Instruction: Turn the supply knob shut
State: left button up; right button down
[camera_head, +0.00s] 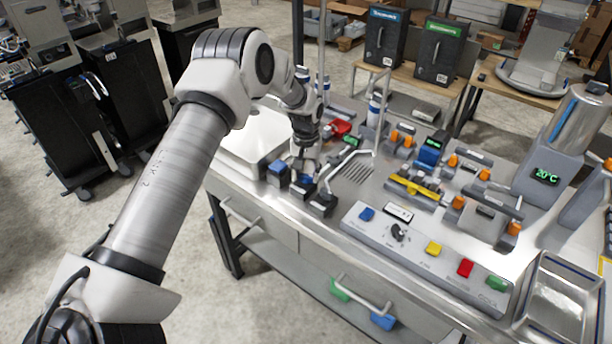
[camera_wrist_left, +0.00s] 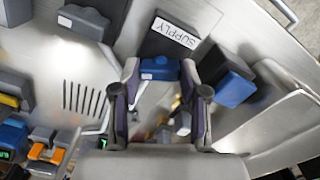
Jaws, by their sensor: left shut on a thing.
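The supply block (camera_wrist_left: 178,36) is dark, with a white label reading SUPPLY, at the top middle of the left wrist view. Its blue knob (camera_wrist_left: 160,68) sits between the two fingertips of my left gripper (camera_wrist_left: 159,72), which is shut on it. In the head view my left gripper (camera_head: 302,166) reaches down at the near left edge of the counter, onto the middle of a short row of dark blocks. The supply block (camera_head: 302,190) shows just below the fingers there; its label is not legible. My right gripper is not in view.
A blue-topped block (camera_head: 277,172) and a dark block (camera_head: 322,204) stand close on either side. A white tray (camera_head: 250,143) is to the left. A control panel (camera_head: 425,258) with coloured buttons and a metal tray (camera_head: 558,300) lie to the right.

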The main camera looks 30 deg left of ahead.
aim_at(307, 175)
pick_arm(q)
jog(key=m, duration=0.2)
jog(key=m+b, duration=0.1)
jog(key=m, duration=0.1)
jog(key=shift+s+f+m, duration=0.1)
jog(key=shift+f+m, duration=0.1)
jog(key=shift+m, duration=0.2)
dwell(0.4)
jog(key=o, duration=1.1)
jog(key=shift+c, duration=0.2)
jog(key=shift+o, duration=0.4)
jog(key=shift+w, duration=0.2)
jog(key=shift+r, duration=0.1)
notch_tip(307, 175, up, 12)
